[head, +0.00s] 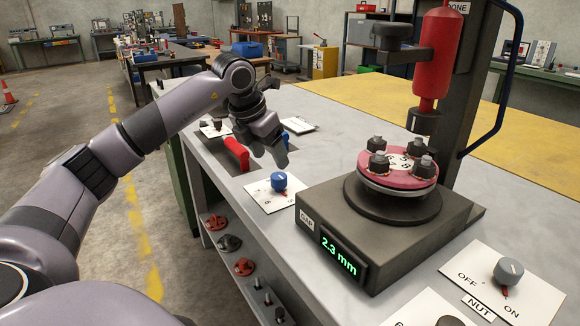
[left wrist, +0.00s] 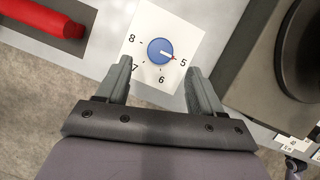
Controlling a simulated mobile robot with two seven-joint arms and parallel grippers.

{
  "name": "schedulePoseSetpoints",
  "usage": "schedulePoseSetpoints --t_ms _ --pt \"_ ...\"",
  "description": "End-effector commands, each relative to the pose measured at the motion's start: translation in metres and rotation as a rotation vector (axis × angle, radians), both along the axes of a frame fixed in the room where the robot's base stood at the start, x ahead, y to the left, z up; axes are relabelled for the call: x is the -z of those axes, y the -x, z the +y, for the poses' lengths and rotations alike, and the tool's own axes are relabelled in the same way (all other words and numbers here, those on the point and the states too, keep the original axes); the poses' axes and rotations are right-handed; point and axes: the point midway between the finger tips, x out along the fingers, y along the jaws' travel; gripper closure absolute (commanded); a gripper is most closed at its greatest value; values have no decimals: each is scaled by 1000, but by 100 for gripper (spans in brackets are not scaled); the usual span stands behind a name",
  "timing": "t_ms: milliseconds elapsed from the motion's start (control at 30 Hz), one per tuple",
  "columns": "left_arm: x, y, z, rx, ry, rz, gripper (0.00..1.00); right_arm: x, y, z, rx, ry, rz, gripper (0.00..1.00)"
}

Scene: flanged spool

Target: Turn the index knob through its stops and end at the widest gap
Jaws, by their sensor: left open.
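The blue index knob (head: 279,181) stands on a white dial card on the bench. In the left wrist view the knob (left wrist: 160,51) has a red pointer aimed at 5, and the card (left wrist: 190,28) shows 5, 6, 7 and 8. My left gripper (head: 266,160) is above and behind the knob, apart from it. In the left wrist view its fingers (left wrist: 157,75) are open, with nothing between them. The gap display (head: 339,256) on the grey machine reads 2.3 mm. The red flanged spool (head: 397,170) sits on the machine's round base. My right gripper does not show.
A red handle (head: 236,153) lies left of the knob card. The machine base (head: 390,235) stands right of it. A grey NUT knob (head: 508,271) with OFF and ON marks is at the front right. A shelf below holds red and dark parts (head: 229,243).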

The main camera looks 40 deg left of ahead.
Motion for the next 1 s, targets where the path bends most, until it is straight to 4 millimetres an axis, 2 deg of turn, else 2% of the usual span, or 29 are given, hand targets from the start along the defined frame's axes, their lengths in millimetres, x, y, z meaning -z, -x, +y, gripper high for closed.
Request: schedulePoseSetpoints --t_ms 267,500,833,867,1000 --pt "34 -13 0 -1 1 4 33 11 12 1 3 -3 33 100" --pt "61 -24 -1 0 1 2 33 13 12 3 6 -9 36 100" --pt "65 -27 -1 1 1 0 33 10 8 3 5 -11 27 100" --pt "65 -27 -1 1 1 0 37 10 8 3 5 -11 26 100" --pt "65 -27 -1 1 1 0 82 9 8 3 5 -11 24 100"
